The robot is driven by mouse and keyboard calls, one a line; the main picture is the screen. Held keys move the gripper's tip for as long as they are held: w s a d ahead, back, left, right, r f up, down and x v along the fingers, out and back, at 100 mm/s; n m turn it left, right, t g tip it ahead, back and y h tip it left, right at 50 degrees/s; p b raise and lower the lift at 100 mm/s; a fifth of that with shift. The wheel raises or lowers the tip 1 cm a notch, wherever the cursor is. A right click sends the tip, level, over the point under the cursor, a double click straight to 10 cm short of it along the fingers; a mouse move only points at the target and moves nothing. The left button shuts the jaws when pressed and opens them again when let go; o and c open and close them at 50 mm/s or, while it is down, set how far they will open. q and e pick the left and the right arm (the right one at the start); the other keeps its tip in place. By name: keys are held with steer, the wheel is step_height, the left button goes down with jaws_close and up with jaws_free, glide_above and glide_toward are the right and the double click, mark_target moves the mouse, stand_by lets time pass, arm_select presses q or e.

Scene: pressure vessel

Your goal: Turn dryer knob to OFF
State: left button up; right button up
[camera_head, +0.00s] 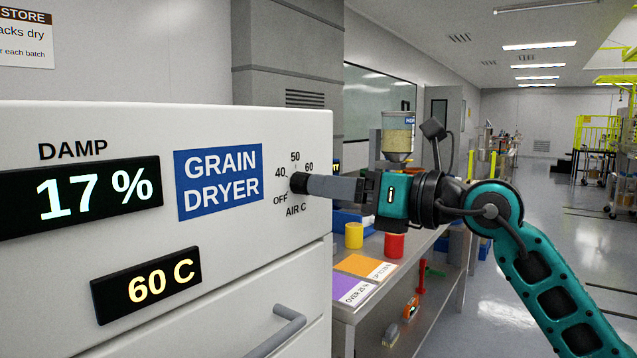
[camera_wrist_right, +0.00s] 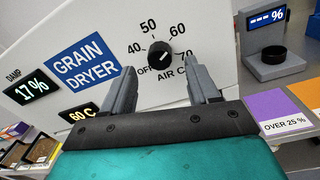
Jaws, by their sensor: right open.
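The dryer knob (camera_head: 296,182) is small, round and black on the white front of the grain dryer (camera_head: 225,126). In the right wrist view the knob (camera_wrist_right: 163,52) has a pale diagonal line; I cannot tell surely which end points. OFF, 40, 50, 60 and 70 are printed around it. My right gripper (camera_head: 308,185) is level with the knob, its fingertips close to it and partly covering it in the head view. In the right wrist view the open, empty fingers (camera_wrist_right: 162,75) stand either side of the knob's line, with the knob beyond them. My left gripper is not in view.
The dryer displays read 17 % (camera_head: 95,197) and 60 C (camera_head: 147,284). A drawer handle (camera_head: 278,332) sticks out below. To the right, a bench holds a yellow cup (camera_head: 354,235), a red cup (camera_head: 394,245) and coloured mats (camera_head: 366,266). The aisle floor is clear.

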mark_target(304, 184)
steer(key=x, duration=0.3)
steer(key=shift+w+a, duration=0.15)
steer(key=shift+a, duration=0.1)
steer(key=c, duration=1)
steer(key=shift+c, duration=0.2)
